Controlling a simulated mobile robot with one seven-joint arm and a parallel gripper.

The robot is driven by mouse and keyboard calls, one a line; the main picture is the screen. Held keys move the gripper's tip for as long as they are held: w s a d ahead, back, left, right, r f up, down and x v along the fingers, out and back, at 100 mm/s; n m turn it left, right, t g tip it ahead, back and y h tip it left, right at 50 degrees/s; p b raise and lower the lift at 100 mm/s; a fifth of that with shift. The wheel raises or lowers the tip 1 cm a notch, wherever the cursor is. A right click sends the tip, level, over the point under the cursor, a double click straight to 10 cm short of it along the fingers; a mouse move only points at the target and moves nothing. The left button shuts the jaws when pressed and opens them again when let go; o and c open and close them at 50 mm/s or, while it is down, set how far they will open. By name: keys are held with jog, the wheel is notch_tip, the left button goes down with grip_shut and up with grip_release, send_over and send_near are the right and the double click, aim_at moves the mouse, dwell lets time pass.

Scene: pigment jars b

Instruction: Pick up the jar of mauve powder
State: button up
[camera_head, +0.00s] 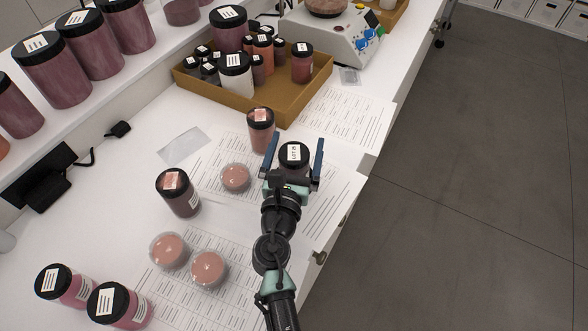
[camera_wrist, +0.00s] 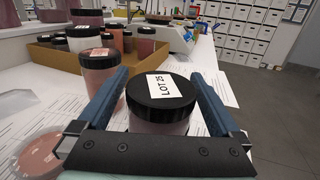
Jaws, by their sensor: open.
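A jar with a black lid and a white "LOT 25" label (camera_wrist: 160,96) stands upright between the fingers of my gripper (camera_wrist: 160,74). Its powder looks dull mauve in the wrist view, where little of the side shows. In the head view its lid (camera_head: 293,151) shows between the open fingers of my gripper (camera_head: 295,141), and its body is mostly hidden by my gripper. The fingers are apart, one on each side of the jar; I cannot tell whether either touches it. Another black-lidded jar of dark mauve-brown powder (camera_head: 182,202) stands on the table to the left.
A pinkish-brown jar (camera_head: 261,138) stands close left of my gripper. A round dish of pink powder (camera_head: 235,178) is near it. A brown tray (camera_head: 285,105) of jars lies behind. Two pink jars (camera_head: 125,310) stand front left. Printed sheets cover the white table (camera_head: 120,185); its edge is right.

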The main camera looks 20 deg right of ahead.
jog(key=shift+c, duration=0.3)
jog(key=c, duration=1.2)
jog(key=shift+c, duration=1)
jog(key=shift+r, duration=0.1)
